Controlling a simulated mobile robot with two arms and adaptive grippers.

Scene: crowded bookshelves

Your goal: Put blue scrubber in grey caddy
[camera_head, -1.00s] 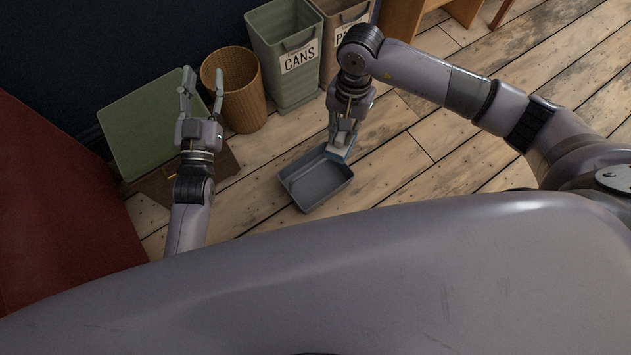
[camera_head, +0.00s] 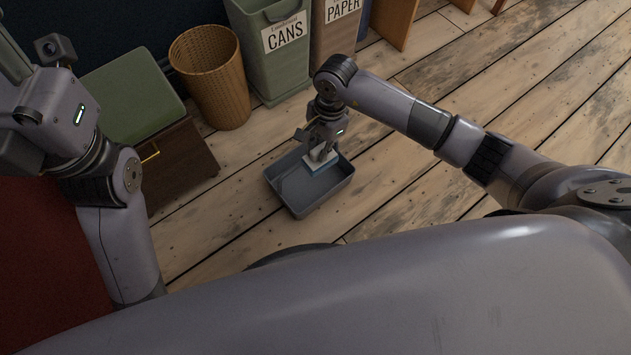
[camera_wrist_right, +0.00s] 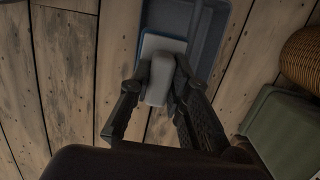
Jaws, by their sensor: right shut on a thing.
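The blue scrubber (camera_head: 318,166) has a pale top, a blue edge and a light handle. My right gripper (camera_head: 322,150) is shut on its handle. In the head view the scrubber overlaps the back right part of the grey caddy (camera_head: 292,203), an open tray on the floor. In the right wrist view the scrubber (camera_wrist_right: 163,46) sits between the fingers of the right gripper (camera_wrist_right: 160,92), overlapping the caddy (camera_wrist_right: 208,40). I cannot tell whether it touches the caddy. My left arm's wrist is at the left edge; its fingertips are not visible.
A wicker basket (camera_head: 212,80), a green CANS bin (camera_head: 275,55) and a PAPER bin (camera_head: 335,35) stand behind the caddy. A green-topped box with a brown front (camera_head: 178,165) is to the left. Wooden floor (camera_head: 420,180) is clear to the right.

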